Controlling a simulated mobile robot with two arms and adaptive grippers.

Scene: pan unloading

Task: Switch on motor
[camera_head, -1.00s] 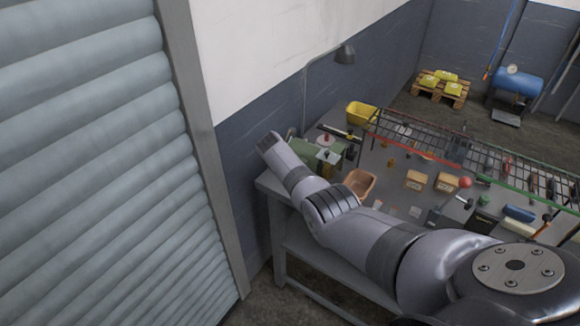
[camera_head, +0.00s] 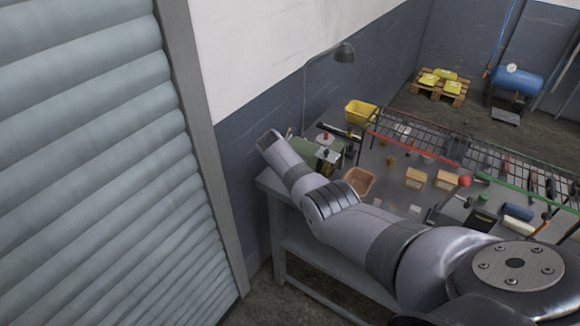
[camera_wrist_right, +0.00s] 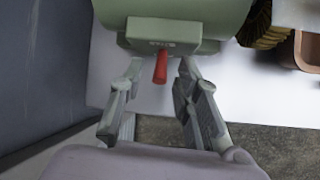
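The motor is a rounded pale green body at the top of the right wrist view (camera_wrist_right: 190,14). A box on its near side carries a short red switch lever (camera_wrist_right: 160,68) that points down. My right gripper (camera_wrist_right: 162,72) is open, with one finger on each side of the red lever. A gap shows between the lever and both fingers. In the head view, a green machine (camera_head: 303,147) sits at the left end of the bench, partly behind my right arm. The right gripper is hidden there. My left gripper is not in view.
The grey workbench (camera_head: 262,184) holds an orange-brown bin (camera_head: 360,183), a yellow bin (camera_head: 360,112), small boxes (camera_head: 415,178) and wire racks with tools. A wall and roller shutter (camera_head: 90,160) are at left.

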